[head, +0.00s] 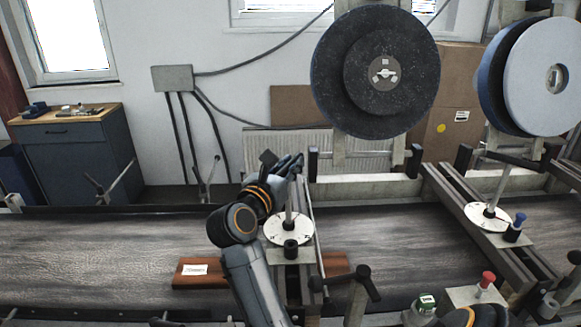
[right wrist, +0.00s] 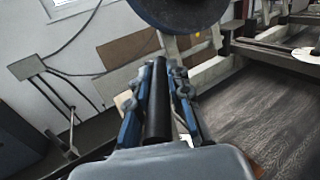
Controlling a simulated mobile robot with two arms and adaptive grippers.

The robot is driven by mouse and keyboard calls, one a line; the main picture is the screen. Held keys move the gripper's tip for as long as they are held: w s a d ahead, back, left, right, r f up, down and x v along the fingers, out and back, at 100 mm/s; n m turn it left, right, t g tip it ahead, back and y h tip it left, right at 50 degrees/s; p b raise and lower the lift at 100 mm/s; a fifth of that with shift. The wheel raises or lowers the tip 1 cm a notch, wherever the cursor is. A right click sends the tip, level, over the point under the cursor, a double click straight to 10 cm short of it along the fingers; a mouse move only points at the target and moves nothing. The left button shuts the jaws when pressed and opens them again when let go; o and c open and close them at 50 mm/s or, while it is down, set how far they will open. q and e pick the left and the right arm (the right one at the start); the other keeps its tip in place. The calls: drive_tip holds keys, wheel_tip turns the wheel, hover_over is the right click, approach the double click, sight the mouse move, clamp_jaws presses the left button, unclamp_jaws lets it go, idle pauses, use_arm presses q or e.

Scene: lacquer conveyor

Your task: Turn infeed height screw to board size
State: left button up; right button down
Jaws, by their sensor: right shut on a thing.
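The infeed height screw (head: 289,203) stands upright on the near beam, with a round white scale disc (head: 280,231) around its foot. My right gripper (head: 288,168) is at the top of this screw. It is shut on a black crank handle (right wrist: 158,105), which lies between both fingers in the right wrist view. The gripper partly hides the crank in the head view. A reddish-brown board (head: 225,283) with a white label lies on the dark conveyor belt (head: 120,250), passing under the beam. My left gripper is not in view.
Large abrasive wheels (head: 335,75) hang behind the conveyor. A second screw with a scale disc (head: 480,214) and a blue knob (head: 520,219) stand to the right. A red knob (head: 487,279) and a green-labelled jar (head: 426,304) are at the front right. The belt's left part is clear.

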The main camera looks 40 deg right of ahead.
drive_tip(key=c, duration=1.3)
unclamp_jaws()
drive_tip(key=shift+w+d, duration=0.1)
drive_tip(key=shift+o, duration=0.2)
drive_tip(key=shift+r, duration=0.25)
wheel_tip(320, 180, up, 9)
drive_tip(key=shift+r, duration=0.2)
